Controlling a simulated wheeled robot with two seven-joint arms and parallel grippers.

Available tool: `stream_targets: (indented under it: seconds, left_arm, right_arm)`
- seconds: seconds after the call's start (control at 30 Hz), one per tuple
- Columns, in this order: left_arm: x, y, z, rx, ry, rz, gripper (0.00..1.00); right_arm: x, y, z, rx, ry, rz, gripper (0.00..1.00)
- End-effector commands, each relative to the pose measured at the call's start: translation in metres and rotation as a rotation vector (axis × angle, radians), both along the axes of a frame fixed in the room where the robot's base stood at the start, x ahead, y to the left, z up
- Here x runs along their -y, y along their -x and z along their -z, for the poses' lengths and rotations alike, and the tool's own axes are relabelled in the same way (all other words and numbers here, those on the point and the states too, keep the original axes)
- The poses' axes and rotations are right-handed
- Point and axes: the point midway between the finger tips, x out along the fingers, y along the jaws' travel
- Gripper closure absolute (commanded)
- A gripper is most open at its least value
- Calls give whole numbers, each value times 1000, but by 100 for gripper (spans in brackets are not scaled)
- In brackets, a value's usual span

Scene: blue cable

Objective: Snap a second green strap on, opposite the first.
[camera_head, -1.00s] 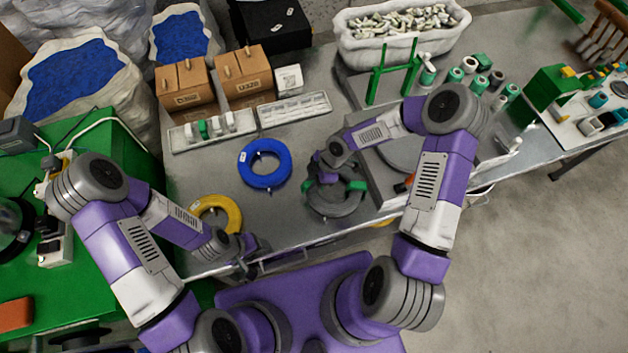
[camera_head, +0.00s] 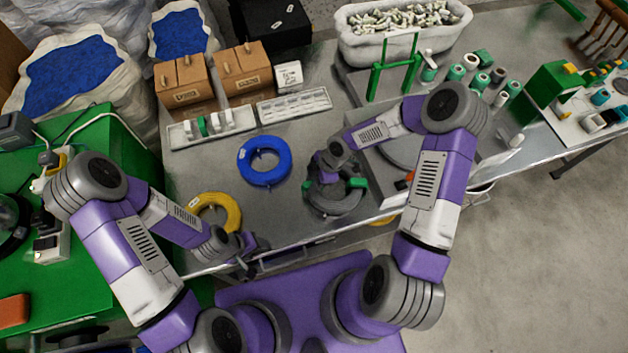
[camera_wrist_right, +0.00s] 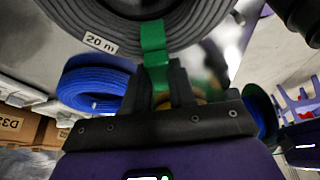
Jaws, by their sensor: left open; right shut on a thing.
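A dark grey cable coil (camera_head: 333,205) lies near the table's front edge; its "20 m" label shows in the right wrist view (camera_wrist_right: 101,43). In the head view, one green strap (camera_head: 357,183) is at the coil's right side and another bit of green (camera_head: 308,185) at its left, by my right gripper (camera_head: 322,178). In the right wrist view, my right gripper (camera_wrist_right: 160,88) is shut on a green strap (camera_wrist_right: 153,42) lying across the coil's band. I cannot tell whether this strap is fully closed. My left gripper (camera_head: 246,264) is open and empty at the front edge, left of the coil.
A blue coil (camera_head: 265,161) and a yellow coil (camera_head: 216,211) lie to the left. A tray (camera_head: 210,128) holds white and green pieces; an empty-looking tray (camera_head: 293,105) is beside it. Boxes (camera_head: 185,85) stand behind. A green frame (camera_head: 394,68) stands at the back right.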

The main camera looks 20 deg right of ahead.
Motion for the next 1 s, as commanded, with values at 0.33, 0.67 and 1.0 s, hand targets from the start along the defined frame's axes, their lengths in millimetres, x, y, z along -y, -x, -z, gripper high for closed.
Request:
stream_targets:
  seconds: [0.33, 0.67, 1.0]
  left_arm:
    - [0, 0, 11, -2, 0, 0, 37]
    - [-1, -1, 16, 1, 0, -1, 37]
    - [-1, 0, 16, 0, -1, -2, 37]
  right_arm:
    - [0, -1, 11, -1, 0, 1, 100]
    - [2, -2, 19, -1, 0, 2, 100]
    - [1, -2, 18, 0, 0, 0, 100]
